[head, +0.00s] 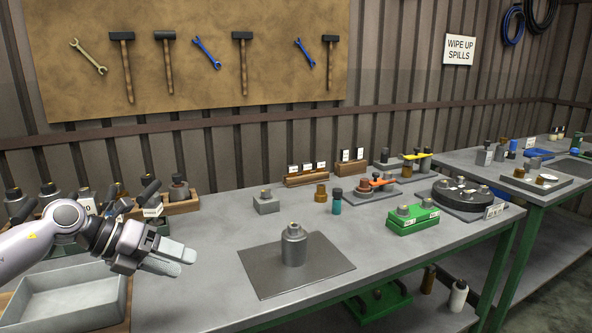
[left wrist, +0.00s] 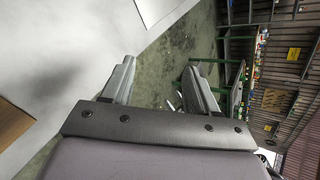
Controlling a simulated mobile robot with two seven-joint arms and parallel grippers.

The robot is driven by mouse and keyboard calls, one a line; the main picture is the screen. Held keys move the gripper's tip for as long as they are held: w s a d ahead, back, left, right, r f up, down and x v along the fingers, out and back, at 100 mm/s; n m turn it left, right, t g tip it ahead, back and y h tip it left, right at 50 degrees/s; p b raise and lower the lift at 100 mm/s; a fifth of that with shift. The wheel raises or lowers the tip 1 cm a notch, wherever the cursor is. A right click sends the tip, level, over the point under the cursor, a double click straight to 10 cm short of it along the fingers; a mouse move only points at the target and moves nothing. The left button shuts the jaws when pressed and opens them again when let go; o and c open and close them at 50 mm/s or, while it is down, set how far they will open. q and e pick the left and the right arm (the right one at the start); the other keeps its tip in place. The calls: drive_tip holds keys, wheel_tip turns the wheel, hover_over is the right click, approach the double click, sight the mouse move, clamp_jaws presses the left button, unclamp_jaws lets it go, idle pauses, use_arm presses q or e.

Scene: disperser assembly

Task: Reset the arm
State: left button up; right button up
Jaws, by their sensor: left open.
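My left gripper (head: 172,260) is in the head view at the lower left, above the left part of the grey workbench (head: 210,295). It is empty. In the left wrist view its two fingers (left wrist: 160,88) stand apart with nothing between them, and the floor shows behind. A grey metal bottle-shaped part (head: 293,245) stands upright on a dark grey mat (head: 258,272), to the right of my left gripper and apart from it. My right gripper is not in view.
A grey tray (head: 60,318) lies below my left arm. Behind the gripper are wooden holders with dark-topped parts (head: 180,189). A green box (head: 412,222), a teal bottle (head: 337,205) and a black round fixture (head: 463,205) stand at the right. The bench around the mat is clear.

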use_arm(q)
drive_tip(key=s+d+f+n+t+h, duration=0.3)
drive_tip(key=d+n, duration=0.3)
drive_tip(key=d, duration=0.2)
drive_tip(key=s+d+f+n+t+h, duration=0.3)
drive_tip(key=d+n, duration=0.2)
drive_tip(key=d, duration=0.2)
drive_tip(key=s+a+f+n+y+p, duration=0.1)
drive_tip(key=s+a+f+n+y, duration=0.3)
drive_tip(key=s+f+n, duration=0.6)
drive_tip(key=s+a+f+n+y+p, duration=0.1)
drive_tip(key=s+a+f+n+y, duration=0.4)
drive_tip(key=s+f+n+y, duration=0.4)
wheel_tip(320, 180, down, 3)
drive_tip(key=s+n, duration=0.1)
drive_tip(key=n, duration=0.3)
drive_tip(key=shift+f+y, duration=0.2)
drive_tip(key=shift+y, duration=0.1)
